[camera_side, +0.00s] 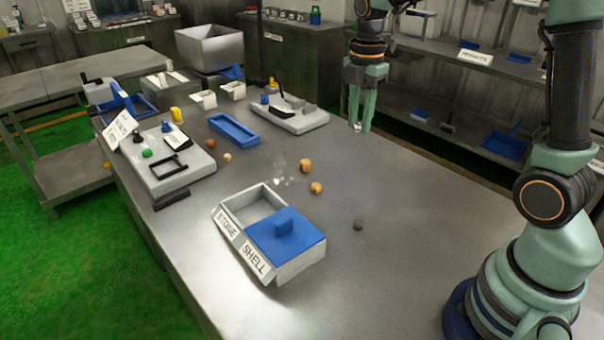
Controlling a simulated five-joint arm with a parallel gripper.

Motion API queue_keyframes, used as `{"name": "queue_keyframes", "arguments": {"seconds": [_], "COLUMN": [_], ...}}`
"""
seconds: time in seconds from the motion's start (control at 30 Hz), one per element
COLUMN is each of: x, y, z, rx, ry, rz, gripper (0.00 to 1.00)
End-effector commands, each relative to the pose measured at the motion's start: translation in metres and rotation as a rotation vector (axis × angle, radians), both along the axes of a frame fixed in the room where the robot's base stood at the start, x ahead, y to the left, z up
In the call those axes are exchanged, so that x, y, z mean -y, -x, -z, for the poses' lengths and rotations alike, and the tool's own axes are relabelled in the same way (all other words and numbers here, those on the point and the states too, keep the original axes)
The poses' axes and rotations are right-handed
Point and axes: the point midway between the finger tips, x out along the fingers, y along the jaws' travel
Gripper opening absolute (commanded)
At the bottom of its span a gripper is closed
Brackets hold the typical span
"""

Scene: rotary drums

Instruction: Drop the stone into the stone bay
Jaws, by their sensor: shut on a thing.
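My gripper (359,126) hangs above the far right part of the table, its fingers pointing down. It is shut on a small pale thing (355,122), mostly hidden by the fingers; I cannot tell whether it is the stone. The two-bay box stands on the near part of the table, in front and left of my gripper. Its stone bay (236,215), labelled STONE, is open at the top. The bay labelled SHELL is covered by a blue lid (287,240) with a raised block handle.
Two orange-brown lumps (316,188) and small white bits (279,181) lie between my gripper and the box. A blue tray (234,129), grey device plates (178,164) and a large bin (210,48) stand farther left and back. The table's right side is clear.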

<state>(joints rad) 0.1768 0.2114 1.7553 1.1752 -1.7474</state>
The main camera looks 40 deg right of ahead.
Motion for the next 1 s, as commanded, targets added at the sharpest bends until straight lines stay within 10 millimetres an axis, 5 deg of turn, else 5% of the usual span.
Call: {"name": "queue_keyframes", "arguments": {"seconds": [0.23, 0.5, 0.7, 1.0], "x": [-0.033, -0.126, -0.179, -0.201], "y": [-0.027, -0.075, -0.088, -0.092], "z": [0.013, 0.051, 0.074, 0.091], "rx": [-0.003, -0.003, -0.002, -0.001], "ry": [0.0, 0.0, 0.0, 0.0], "rz": [-0.009, -0.009, -0.005, 0.0], "gripper": [0.0, 0.0, 0.0, 0.0]}}
